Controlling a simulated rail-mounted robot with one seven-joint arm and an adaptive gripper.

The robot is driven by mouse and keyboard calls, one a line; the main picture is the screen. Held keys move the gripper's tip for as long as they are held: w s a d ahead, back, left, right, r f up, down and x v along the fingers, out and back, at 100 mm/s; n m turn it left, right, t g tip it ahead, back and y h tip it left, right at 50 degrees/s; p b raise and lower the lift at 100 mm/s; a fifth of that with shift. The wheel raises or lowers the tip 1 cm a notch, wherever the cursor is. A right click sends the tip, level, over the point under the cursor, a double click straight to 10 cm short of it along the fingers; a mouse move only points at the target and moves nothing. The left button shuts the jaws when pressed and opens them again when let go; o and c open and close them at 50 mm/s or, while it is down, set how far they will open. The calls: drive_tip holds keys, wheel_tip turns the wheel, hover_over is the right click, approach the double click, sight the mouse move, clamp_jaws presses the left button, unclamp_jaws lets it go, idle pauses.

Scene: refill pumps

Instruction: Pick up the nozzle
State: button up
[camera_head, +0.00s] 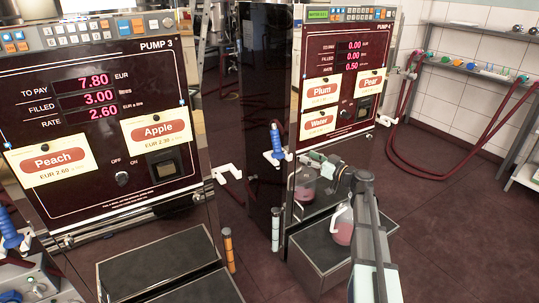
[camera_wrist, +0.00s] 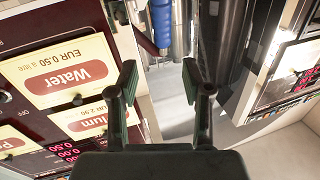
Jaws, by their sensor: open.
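A blue-handled nozzle (camera_head: 276,142) hangs on the left side of the PUMP 4 cabinet (camera_head: 283,80), by a white holder. In the wrist view, the blue handle (camera_wrist: 161,22) shows at the top, beyond the gap between my fingers. My gripper (camera_head: 318,160) is in front of the lower part of PUMP 4, to the right of and below the nozzle. In the wrist view, my gripper (camera_wrist: 158,76) has its two fingers wide apart with nothing between them. Another blue nozzle (camera_head: 10,232) hangs at the left of the PUMP 3 cabinet (camera_head: 95,60).
A jug with pink liquid (camera_head: 343,226) stands on the dark plinth (camera_head: 325,245) below PUMP 4, close to my arm. A Water label (camera_wrist: 68,80) is on the panel left of my fingers. A red hose (camera_head: 392,150) loops at the right. Open floor (camera_head: 440,230) lies right of my arm.

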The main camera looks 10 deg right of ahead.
sight(279, 143)
drive_tip(key=shift+p+x, duration=1.8)
drive_tip(key=shift+x, duration=6.9)
drive_tip(key=shift+s+a, duration=0.15)
clamp_jaws()
